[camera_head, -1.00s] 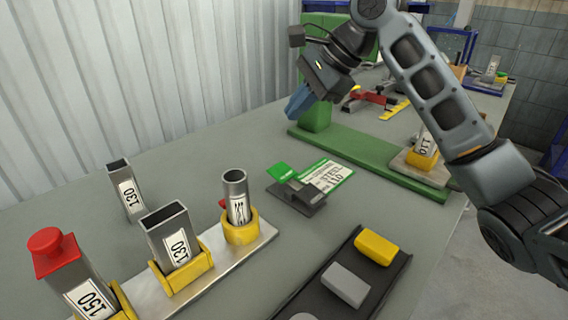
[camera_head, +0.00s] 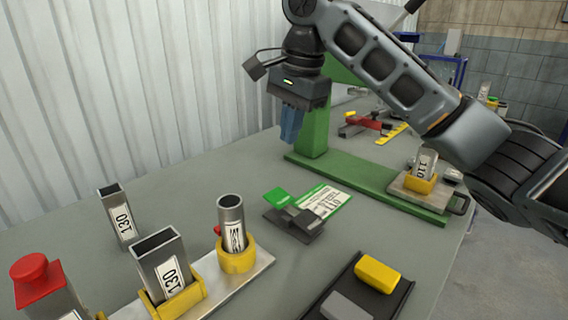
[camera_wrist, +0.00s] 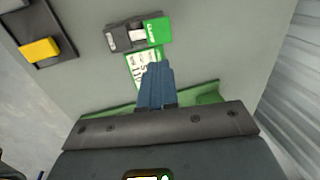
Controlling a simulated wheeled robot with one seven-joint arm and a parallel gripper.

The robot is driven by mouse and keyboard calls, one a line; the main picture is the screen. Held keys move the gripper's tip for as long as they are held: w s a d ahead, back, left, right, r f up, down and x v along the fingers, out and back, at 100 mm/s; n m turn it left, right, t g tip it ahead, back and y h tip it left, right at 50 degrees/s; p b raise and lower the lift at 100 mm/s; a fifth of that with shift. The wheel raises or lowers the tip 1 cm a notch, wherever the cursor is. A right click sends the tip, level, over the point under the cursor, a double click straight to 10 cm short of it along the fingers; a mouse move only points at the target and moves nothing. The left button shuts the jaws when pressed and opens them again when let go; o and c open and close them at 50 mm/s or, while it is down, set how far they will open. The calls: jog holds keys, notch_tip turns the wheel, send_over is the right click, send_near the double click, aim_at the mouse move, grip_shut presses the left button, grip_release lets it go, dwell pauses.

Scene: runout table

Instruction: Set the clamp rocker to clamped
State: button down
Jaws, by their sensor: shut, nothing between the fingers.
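A small dark rocker unit (camera_head: 296,221) with a raised green plate at one end lies on the table, left of the green press. I take it to be the clamp rocker. In the wrist view the unit (camera_wrist: 120,38) shows near the top, its green plate to the right with small lettering I cannot read surely. Which way it is tipped is not clear. My gripper (camera_head: 289,140) points down with its blue fingers together and empty, in front of the green column. In the wrist view the fingertips (camera_wrist: 158,66) overlap a green-and-white card beside the unit.
The green-and-white card (camera_head: 328,200) lies against the unit. A dark tray (camera_head: 401,290) with yellow and grey blocks is in front. Labelled tubes in yellow holders stand on a metal strip (camera_head: 240,279) at left. The green press base (camera_head: 350,180) is behind.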

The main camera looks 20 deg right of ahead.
aim_at(278, 195)
jog(key=f, duration=0.4)
jog(key=w+f+b, duration=0.1)
jog(key=f, duration=0.4)
jog(key=w+a+f, duration=0.1)
jog(key=f, duration=0.3)
jog(key=shift+w+a+f, duration=0.1)
jog(key=shift+w+f, duration=0.05)
jog(key=shift+w, duration=0.05)
